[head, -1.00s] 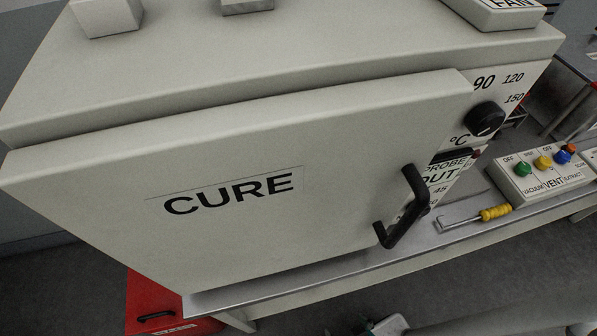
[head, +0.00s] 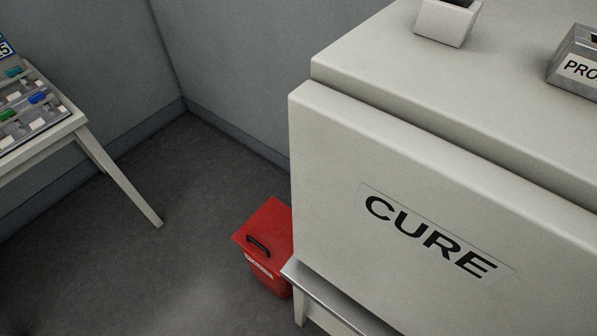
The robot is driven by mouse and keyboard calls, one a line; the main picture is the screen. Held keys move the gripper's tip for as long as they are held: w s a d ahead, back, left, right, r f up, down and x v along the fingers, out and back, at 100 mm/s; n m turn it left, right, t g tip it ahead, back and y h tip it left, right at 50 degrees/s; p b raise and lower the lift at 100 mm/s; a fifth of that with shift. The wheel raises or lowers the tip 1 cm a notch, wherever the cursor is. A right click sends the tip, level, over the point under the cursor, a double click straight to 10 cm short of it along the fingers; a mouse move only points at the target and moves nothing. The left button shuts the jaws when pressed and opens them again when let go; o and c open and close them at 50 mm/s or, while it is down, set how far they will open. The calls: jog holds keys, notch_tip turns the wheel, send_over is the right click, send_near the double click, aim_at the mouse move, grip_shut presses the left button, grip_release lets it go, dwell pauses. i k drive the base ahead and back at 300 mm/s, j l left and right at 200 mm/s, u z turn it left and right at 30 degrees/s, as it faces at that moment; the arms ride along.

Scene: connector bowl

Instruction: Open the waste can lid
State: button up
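The red waste can (head: 265,268) stands on the floor, left of the CURE oven and close to its bench. Its red lid (head: 268,226) is shut, with a black handle (head: 258,246) on top near the front edge. A pale label shows on its front, too small to read. The can's right side is partly hidden by the oven and bench. My gripper is not in view.
The large CURE oven (head: 400,190) on its bench (head: 325,300) fills the right side. At the left, a table (head: 70,125) holds trays with coloured parts. Grey walls meet in the corner behind. The floor (head: 150,270) between table and can is clear.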

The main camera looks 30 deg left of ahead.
aim_at(267, 235)
jog(key=j+u, duration=0.45)
jog(key=i+j+u, duration=0.15)
jog(key=u, duration=0.3)
jog(key=i+j+u, duration=0.15)
jog(key=u, duration=0.3)
jog(key=j, duration=0.1)
